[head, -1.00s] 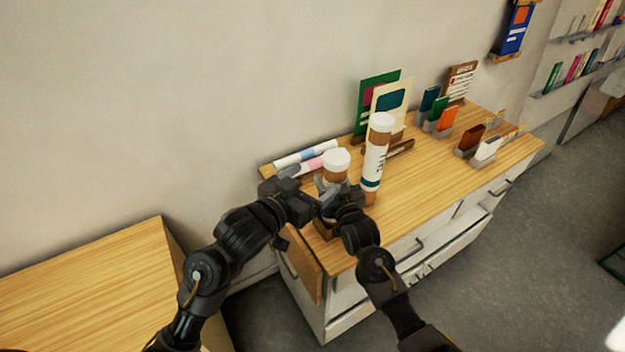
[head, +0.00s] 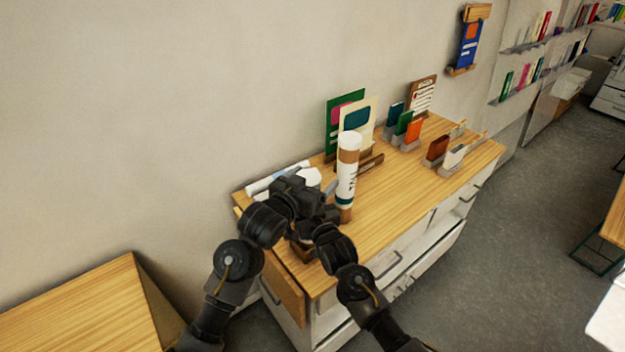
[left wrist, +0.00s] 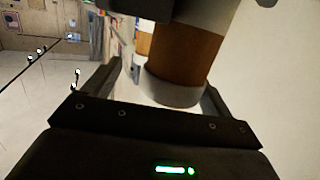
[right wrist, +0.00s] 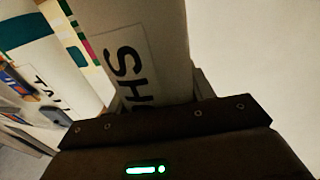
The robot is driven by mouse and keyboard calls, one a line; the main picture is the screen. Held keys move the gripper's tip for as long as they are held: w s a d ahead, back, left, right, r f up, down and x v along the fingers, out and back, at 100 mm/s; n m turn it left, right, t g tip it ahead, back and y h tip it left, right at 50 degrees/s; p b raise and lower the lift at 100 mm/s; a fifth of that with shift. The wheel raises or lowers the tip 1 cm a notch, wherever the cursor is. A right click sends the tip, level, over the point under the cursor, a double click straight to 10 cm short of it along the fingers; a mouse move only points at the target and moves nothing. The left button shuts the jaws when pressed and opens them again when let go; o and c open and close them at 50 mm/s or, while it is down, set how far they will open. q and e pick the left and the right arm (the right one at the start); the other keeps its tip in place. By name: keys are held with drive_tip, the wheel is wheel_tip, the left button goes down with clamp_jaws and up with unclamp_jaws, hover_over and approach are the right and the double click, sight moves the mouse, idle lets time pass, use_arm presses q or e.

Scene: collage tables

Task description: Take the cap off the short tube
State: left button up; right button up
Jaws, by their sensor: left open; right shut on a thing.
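The short tube is mostly hidden behind my arms in the head view, where its white cap (head: 312,176) shows. In the right wrist view its white body (right wrist: 143,45) carries large black letters. My right gripper (head: 318,217) is shut on that body. In the left wrist view the tube's brown band (left wrist: 187,58) and pale cap (left wrist: 168,92) lie between the fingers of my left gripper (left wrist: 160,90). That gripper is open, one finger on each side of the cap; whether they touch it I cannot tell.
A tall capped tube (head: 347,180) stands upright close right of my grippers on the wooden cabinet top (head: 400,200). Rolled tubes (head: 275,178) lie behind at the wall. Cards and small holders (head: 437,152) stand farther back. The front right top is clear.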

use_arm(q)
drive_tip(key=shift+c, duration=0.3)
drive_tip(key=shift+s+d, duration=0.15)
drive_tip(key=shift+s, duration=0.05)
drive_tip(key=c, duration=1.1)
drive_tip(key=shift+w, duration=0.1)
drive_tip(key=shift+c, duration=0.2)
drive_tip(key=shift+r, duration=0.15)
drive_tip(key=shift+r, duration=1.25)
drive_tip(key=shift+a+f, duration=0.1)
drive_tip(key=shift+a, duration=0.15)
